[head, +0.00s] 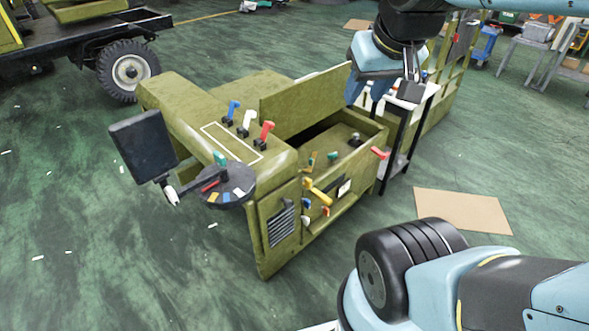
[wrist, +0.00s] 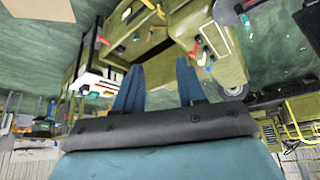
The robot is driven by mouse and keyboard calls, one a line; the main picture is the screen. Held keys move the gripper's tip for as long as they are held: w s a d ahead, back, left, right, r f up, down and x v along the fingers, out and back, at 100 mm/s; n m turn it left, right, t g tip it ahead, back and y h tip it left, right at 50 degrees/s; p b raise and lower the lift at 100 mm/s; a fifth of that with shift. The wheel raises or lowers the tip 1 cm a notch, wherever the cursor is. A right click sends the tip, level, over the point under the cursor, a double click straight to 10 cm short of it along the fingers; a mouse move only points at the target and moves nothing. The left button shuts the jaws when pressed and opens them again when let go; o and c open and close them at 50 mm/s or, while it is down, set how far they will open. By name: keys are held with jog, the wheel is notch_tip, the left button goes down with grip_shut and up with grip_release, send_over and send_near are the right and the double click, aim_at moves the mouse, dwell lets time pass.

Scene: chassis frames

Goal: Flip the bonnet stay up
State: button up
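The olive vehicle body (head: 185,125) stands in the middle of the head view, with an open bay (head: 345,148) on its right side. A raised flat olive panel (head: 305,95) stands along the bay's back edge. I cannot tell for sure which part is the bonnet stay. A red handle (head: 379,153) sticks out at the bay's right edge. My gripper (head: 366,92) is above the bay's far right corner, with its blue fingers pointing down. In the wrist view my gripper (wrist: 160,82) has its fingers apart with nothing between them. The body appears upside down there.
Blue (head: 234,110), white (head: 248,121) and red (head: 265,133) levers stand on the body's top. A round dark tray (head: 228,188) and a black panel (head: 143,146) stick out at left. A white-topped rack (head: 412,98) stands close behind my gripper. Cardboard (head: 463,211) lies on the floor.

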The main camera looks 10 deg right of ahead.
jog(key=shift+o, duration=1)
jog(key=shift+w, duration=0.15)
jog(key=n+g, duration=0.6)
send_over(326, 198)
notch_tip(326, 198, down, 46)
notch_tip(326, 198, down, 14)
jog(key=shift+f, duration=0.1)
jog(key=shift+c, duration=0.5)
